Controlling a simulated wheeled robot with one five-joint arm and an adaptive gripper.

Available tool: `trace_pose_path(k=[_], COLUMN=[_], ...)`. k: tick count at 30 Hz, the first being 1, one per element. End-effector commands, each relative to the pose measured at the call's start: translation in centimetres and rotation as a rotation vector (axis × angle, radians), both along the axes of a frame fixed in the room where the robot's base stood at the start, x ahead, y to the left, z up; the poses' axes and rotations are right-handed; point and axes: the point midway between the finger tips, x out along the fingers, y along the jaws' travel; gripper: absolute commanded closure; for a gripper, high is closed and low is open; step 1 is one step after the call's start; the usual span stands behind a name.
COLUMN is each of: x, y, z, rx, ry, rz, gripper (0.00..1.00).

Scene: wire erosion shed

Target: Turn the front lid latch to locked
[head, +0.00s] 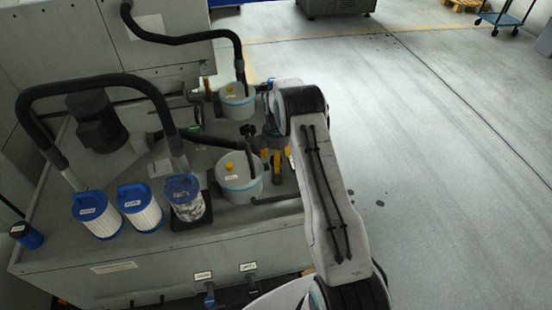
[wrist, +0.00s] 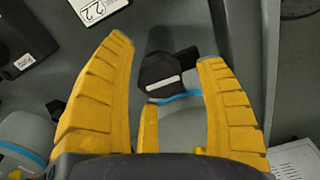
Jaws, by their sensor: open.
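My gripper (head: 276,158) is low over the right side of the machine top in the head view, beside the front canister (head: 240,182), a pale pot with a blue band and yellow knob. In the wrist view, my gripper (wrist: 167,50) is open, its yellow fingers spread. A black handle-like part (wrist: 163,72) with a white stripe shows between them, beyond the fingers, above a pale blue-banded surface (wrist: 180,115). I see no finger clearly touching it. I cannot tell whether this part is the front lid latch, nor how it is set.
A second canister (head: 237,104) stands behind the front one. A black-knobbed part (head: 248,132) rises between them. Filter cartridges (head: 139,208) and a clear jar (head: 187,200) stand to the left. Black hoses (head: 95,82) arch over the machine. The floor (head: 450,170) at right is mostly clear.

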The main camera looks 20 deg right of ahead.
Motion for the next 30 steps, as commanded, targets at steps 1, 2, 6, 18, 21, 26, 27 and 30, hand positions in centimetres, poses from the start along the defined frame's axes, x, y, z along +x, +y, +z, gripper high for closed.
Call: trace_pose_path(k=[1,2,6,18,21,26,27,30], x=[0.0,0.0,-0.01,-0.02,-0.02,-0.04,-0.04,-0.05], y=[0.0,0.0,0.0,0.01,0.01,0.0,0.0,0.01], z=[0.0,0.0,0.01,0.02,0.01,-0.04,-0.07,-0.15], rx=[0.0,0.0,0.0,0.0,0.0,0.0,0.0,0.001], ry=[0.0,0.0,0.0,0.001,0.001,0.001,0.001,0.002], rz=[0.0,0.0,0.0,0.0,0.0,-0.003,-0.007,-0.029], gripper=[0.35,0.33,0.45,0.81,0.9,0.94,0.94,0.94])
